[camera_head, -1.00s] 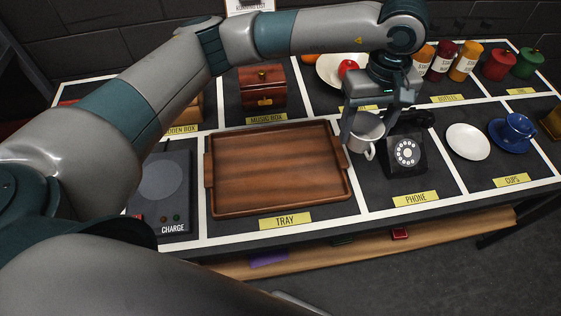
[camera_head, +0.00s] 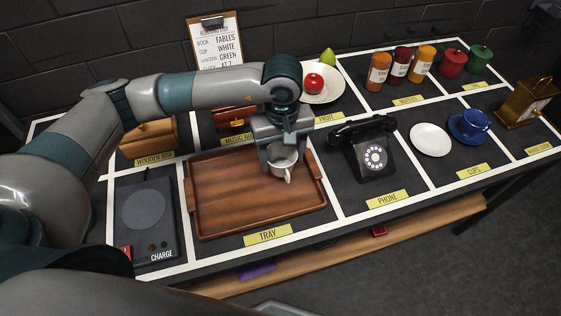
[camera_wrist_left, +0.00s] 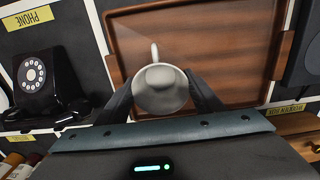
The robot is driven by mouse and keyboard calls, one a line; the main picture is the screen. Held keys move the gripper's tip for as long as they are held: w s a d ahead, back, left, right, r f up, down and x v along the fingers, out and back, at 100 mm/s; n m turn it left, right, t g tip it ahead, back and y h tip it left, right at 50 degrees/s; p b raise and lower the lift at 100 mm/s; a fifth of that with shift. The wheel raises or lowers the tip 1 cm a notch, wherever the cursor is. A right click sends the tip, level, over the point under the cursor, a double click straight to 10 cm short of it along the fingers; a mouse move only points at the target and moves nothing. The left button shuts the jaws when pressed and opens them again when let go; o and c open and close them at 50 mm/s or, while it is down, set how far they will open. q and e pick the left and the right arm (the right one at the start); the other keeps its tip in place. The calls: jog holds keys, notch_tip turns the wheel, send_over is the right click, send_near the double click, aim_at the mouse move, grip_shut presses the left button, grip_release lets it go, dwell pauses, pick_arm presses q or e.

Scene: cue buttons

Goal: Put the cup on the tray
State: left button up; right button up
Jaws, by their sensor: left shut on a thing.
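A white cup (camera_head: 283,160) is held by my left gripper (camera_head: 283,152) over the right part of the brown wooden tray (camera_head: 235,195). In the left wrist view the cup (camera_wrist_left: 160,90) sits between the two fingers (camera_wrist_left: 162,95), its handle pointing away over the tray (camera_wrist_left: 212,50). I cannot tell whether the cup's bottom touches the tray. My left gripper is shut on the cup. My right gripper is not in view.
A black phone (camera_head: 364,150) stands right of the tray. A white saucer (camera_head: 430,139) and a blue cup (camera_head: 470,124) are further right. A music box (camera_head: 234,118) is behind the tray and a charge pad (camera_head: 147,213) is to its left. The tray's front left is clear.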

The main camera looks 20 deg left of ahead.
aim_at(283, 164)
pick_arm(q)
jog(key=shift+a+f, duration=0.1)
jog(key=shift+a, duration=0.05)
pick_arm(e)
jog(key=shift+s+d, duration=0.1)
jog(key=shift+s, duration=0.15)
